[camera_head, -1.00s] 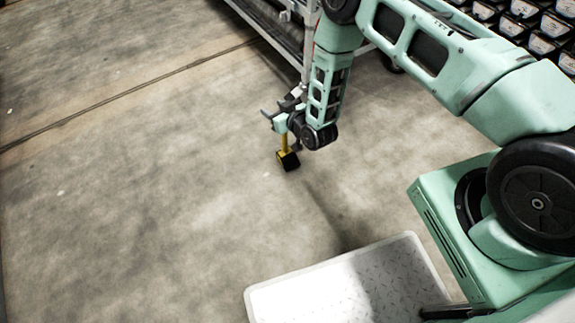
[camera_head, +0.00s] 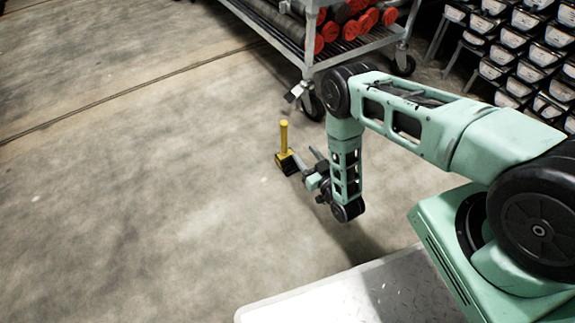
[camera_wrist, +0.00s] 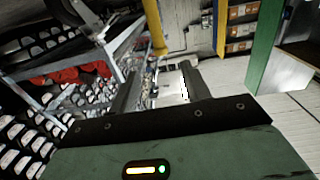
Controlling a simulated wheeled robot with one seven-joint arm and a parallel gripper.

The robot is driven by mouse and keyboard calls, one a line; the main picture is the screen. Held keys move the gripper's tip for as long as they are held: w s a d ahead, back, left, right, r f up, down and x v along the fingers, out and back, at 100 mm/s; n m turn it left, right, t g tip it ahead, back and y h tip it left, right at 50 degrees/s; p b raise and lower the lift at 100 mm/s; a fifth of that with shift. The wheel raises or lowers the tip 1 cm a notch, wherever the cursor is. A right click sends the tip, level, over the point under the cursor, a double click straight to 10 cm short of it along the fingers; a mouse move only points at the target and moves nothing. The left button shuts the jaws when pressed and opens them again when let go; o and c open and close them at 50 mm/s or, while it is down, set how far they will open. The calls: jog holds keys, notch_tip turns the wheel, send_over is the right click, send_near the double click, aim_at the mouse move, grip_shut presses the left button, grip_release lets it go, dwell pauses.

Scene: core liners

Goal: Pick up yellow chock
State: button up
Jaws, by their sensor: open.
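The yellow chock (camera_head: 285,141) stands on the concrete floor with its yellow post upright and its black-and-yellow block at the bottom. My gripper (camera_head: 309,165) is low, just to the right of the chock in the head view. In the wrist view my gripper (camera_wrist: 158,82) is open, with its two dark fingers apart and nothing held between them. A yellow post (camera_wrist: 155,28), apparently the chock's, shows at the top of the wrist view, beyond the fingertips. The chock's block cannot be made out there.
A wheeled metal rack (camera_head: 315,62) holding red-ended tubes stands behind the chock. Stacked trays (camera_head: 520,60) fill the back right. A pale textured plate (camera_head: 350,300) lies at the bottom. The floor to the left is clear.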

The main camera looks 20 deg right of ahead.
aim_at(286, 130)
jog(key=b+x, duration=0.6)
jog(key=x, duration=0.4)
jog(key=shift+w, duration=0.1)
jog(key=b+x, duration=0.2)
jog(key=x, duration=0.1)
jog(key=b+x, duration=0.1)
jog(key=b, duration=0.1)
jog(key=shift+w+f, duration=0.25)
jog(key=shift+f, duration=0.05)
jog(key=shift+w+r, duration=0.15)
jog(key=shift+w, duration=0.15)
grip_shut()
dwell(0.6)
